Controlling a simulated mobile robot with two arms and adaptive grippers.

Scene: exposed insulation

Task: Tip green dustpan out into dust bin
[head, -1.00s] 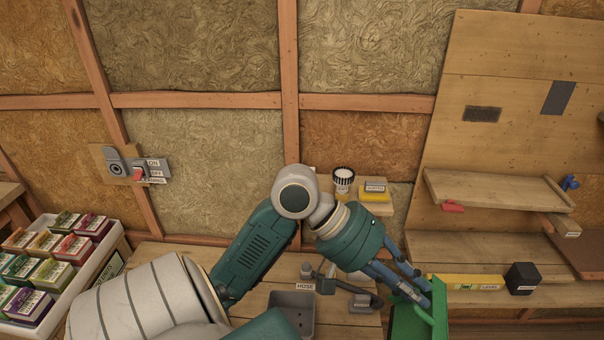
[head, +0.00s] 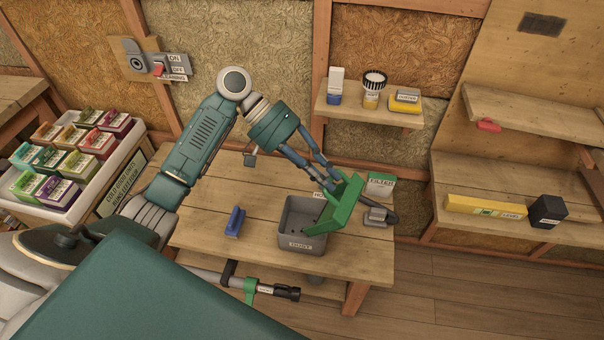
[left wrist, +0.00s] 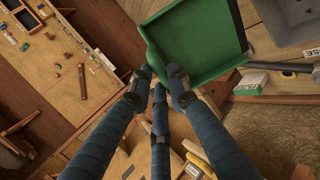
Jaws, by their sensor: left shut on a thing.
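The green dustpan (head: 347,203) is held by my left gripper (head: 330,182), whose blue fingers are shut on it. The pan is steeply tilted at the right side of the grey dust bin (head: 302,241), with its lower edge over or against the bin's rim; I cannot tell if they touch. The bin stands open on the wooden workbench, labelled DUST. In the left wrist view the fingers meet at the edge of the dustpan (left wrist: 200,45), whose visible inside looks bare. The bin (left wrist: 283,22) is at that view's top right. My right gripper is not in view.
A blue object (head: 235,222) lies left of the bin. A filter box (head: 381,185) and a grey hose end (head: 375,217) sit close on its right. A wall shelf (head: 372,113) holds several items behind. The bench's left part is clear.

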